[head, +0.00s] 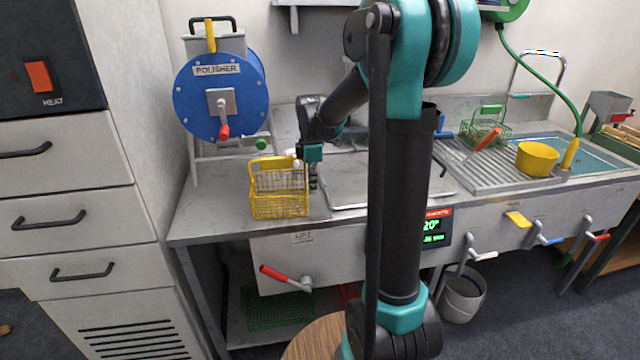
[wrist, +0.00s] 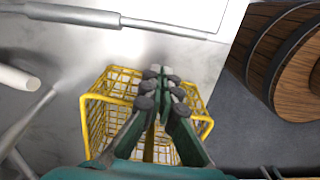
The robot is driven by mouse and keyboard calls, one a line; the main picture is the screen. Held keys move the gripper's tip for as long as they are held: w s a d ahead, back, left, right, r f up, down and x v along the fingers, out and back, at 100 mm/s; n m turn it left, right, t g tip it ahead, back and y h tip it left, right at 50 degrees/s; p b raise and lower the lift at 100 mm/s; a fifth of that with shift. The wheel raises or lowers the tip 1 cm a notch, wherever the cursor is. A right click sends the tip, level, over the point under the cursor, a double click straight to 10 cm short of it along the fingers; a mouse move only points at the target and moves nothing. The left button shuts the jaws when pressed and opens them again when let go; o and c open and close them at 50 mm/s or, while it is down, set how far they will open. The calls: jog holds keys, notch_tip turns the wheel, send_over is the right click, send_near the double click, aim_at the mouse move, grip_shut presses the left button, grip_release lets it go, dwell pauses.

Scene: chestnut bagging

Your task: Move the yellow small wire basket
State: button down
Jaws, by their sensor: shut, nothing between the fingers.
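The yellow small wire basket (head: 280,194) stands upright on the metal counter, left of the sunken tray, near the front edge. Its yellow handle arches over its top. In the wrist view the basket (wrist: 97,125) lies beneath my gripper (wrist: 160,72), whose fingers are together with nothing between them. In the head view my gripper (head: 313,182) points down just right of the basket. The fingers overlap the basket in the wrist view; I cannot tell whether they touch it.
A blue polisher drum (head: 221,95) stands behind the basket at left. A green wire basket (head: 486,128) and a yellow pot (head: 537,158) are on the drainer at right. A wooden barrel (wrist: 290,60) stands on the floor past the counter edge. Bare counter (head: 212,205) lies left of the yellow basket.

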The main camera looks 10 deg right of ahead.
jog(key=shift+a, duration=0.3)
jog(key=a, duration=0.6)
jog(key=shift+w+a, duration=0.2)
jog(key=shift+a, duration=0.15)
jog(key=shift+d, duration=0.1)
